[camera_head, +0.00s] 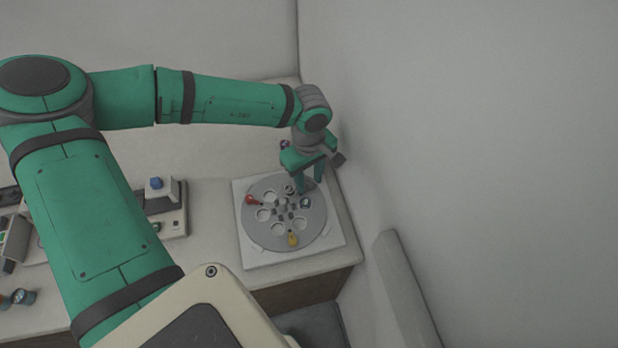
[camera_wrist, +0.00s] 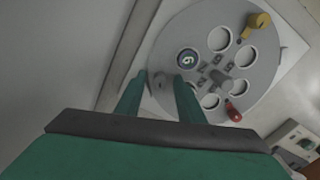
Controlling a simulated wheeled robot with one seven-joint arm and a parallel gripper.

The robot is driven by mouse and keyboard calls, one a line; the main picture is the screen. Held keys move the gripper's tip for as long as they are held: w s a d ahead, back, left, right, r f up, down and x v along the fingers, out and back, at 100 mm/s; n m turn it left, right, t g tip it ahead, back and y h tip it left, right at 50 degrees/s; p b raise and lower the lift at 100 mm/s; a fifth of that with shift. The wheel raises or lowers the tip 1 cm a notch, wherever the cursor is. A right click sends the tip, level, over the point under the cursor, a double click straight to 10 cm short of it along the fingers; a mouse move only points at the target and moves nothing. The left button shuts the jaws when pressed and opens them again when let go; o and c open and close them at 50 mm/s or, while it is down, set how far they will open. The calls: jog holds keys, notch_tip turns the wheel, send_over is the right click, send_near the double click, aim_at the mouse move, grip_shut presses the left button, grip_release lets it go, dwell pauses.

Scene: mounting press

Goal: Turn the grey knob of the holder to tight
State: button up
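The holder is a round grey disc (camera_head: 262,232) on a white square plate, with several round holes and small grey clamp blocks around its middle; it also shows in the wrist view (camera_wrist: 268,68). A grey knob (camera_wrist: 161,80) shows at its rim in the wrist view, between and just beyond my fingertips. In the head view my fingers largely hide that knob. My gripper (camera_wrist: 158,88) points down at the disc with its green fingers apart, one on each side of the knob. I cannot tell whether they touch it. My gripper is over the disc's far right side in the head view (camera_head: 311,180).
A red knob (camera_head: 250,199) and a yellow knob (camera_head: 293,240) sit on the disc's rim. A dark round piece (camera_wrist: 187,60) fills one hole. A wall rises close on the right. A device with a blue button (camera_head: 156,183) stands left on the table.

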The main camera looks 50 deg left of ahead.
grip_shut()
